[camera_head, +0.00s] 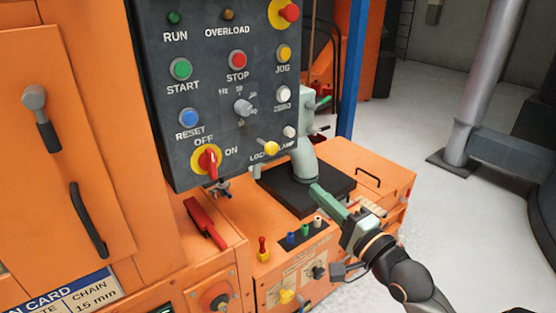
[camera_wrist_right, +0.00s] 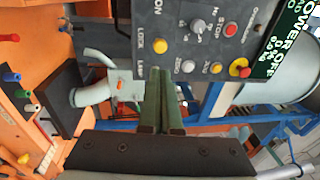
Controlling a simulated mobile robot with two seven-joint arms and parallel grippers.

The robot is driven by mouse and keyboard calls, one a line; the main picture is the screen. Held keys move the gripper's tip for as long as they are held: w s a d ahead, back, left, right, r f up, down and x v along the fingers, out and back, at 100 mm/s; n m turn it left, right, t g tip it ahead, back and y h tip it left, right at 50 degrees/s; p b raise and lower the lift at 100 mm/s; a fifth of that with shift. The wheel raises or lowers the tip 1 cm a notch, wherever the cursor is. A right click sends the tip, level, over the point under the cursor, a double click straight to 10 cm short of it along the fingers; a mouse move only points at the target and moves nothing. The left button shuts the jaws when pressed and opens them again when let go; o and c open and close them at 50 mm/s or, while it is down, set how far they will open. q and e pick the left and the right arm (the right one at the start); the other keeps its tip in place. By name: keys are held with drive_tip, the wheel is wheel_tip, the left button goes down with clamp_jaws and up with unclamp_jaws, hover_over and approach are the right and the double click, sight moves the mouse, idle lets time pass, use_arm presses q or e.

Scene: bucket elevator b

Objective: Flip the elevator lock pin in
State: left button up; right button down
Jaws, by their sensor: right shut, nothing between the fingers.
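On the dark control panel (camera_head: 150,60), a yellow knob (camera_head: 271,148) sits at the lower edge beside the word LOCK. In the right wrist view the fingers (camera_wrist_right: 160,72) point toward the panel's lower edge. My left gripper is not in view.
The grey-green pipe (camera_head: 303,158) rises from a black plate (camera_head: 288,190) on the orange machine. A red lever (camera_head: 205,223) and a red-and-yellow knob (camera_head: 263,248) stand on the deck below the panel. A grey post (camera_head: 480,80) stands at the right on clear floor.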

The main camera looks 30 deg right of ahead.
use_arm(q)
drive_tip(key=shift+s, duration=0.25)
use_arm(e)
approach(273, 152)
drive_tip(key=w, duration=0.4)
drive_tip(key=w+r, duration=0.1)
drive_tip(key=w, duration=0.1)
drive_tip(key=shift+w+p, duration=0.35)
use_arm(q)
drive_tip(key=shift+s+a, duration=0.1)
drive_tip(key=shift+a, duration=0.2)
use_arm(e)
drive_tip(key=shift+w+r+p, duration=0.15)
drive_tip(key=shift+w+p, duration=0.15)
drive_tip(key=shift+w, duration=0.2)
drive_tip(key=shift+w+a, duration=0.1)
drive_tip(key=shift+w, duration=0.45)
drive_tip(key=shift+w+p, duration=0.35)
drive_tip(key=shift+w, duration=0.1)
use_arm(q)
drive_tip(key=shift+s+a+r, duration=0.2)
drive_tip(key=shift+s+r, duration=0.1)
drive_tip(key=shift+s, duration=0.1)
